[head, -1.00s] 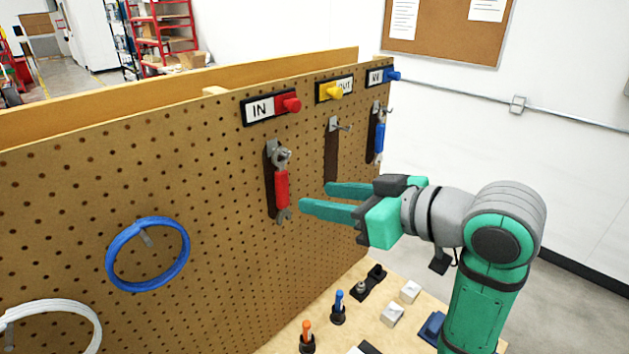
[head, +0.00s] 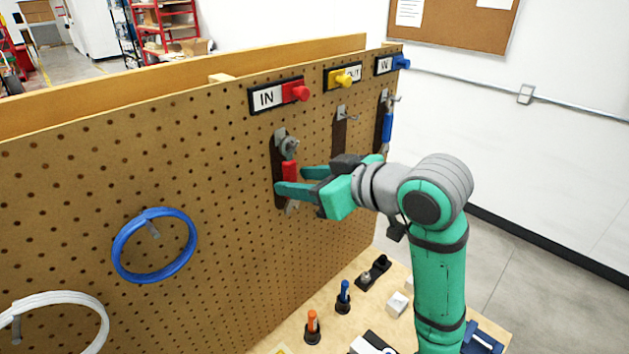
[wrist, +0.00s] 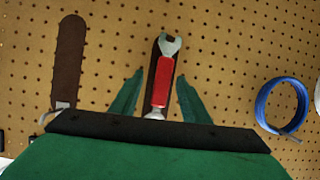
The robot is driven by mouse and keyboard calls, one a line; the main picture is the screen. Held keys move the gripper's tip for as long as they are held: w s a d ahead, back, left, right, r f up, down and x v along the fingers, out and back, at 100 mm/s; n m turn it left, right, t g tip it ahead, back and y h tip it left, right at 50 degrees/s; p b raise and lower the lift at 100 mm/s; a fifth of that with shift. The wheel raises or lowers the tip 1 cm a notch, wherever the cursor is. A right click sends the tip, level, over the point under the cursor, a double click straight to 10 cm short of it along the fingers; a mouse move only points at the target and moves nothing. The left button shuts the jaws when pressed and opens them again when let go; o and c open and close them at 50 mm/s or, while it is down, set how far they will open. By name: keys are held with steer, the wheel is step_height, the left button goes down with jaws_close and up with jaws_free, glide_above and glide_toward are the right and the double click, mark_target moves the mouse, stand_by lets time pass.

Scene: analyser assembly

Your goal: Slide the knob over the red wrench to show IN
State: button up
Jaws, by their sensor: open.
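The red knob (head: 300,92) sits at the right end of its sign above the red wrench, and the sign's white window (head: 267,98) reads IN. The red wrench (head: 289,171) hangs on the pegboard over a dark silhouette. My gripper (head: 292,180) is open, its green fingers at the wrench's red handle. In the wrist view, the red handle (wrist: 162,82) appears between the two spread fingers (wrist: 160,75). I cannot tell whether they touch it. The knob is outside the wrist view.
A yellow knob (head: 341,78) partly covers an OUT sign above an empty hook (head: 346,113). A blue knob (head: 401,62) is on another sign, above a blue wrench (head: 387,127). A blue coil (head: 123,243) hangs left. The bench (head: 285,335) below holds small tools and blocks.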

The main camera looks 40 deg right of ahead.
steer(key=shift+w+f, duration=0.15)
steer(key=shift+w, duration=0.25)
jaws_close()
stand_by(0.4)
jaws_free()
steer(key=shift+s, duration=0.2)
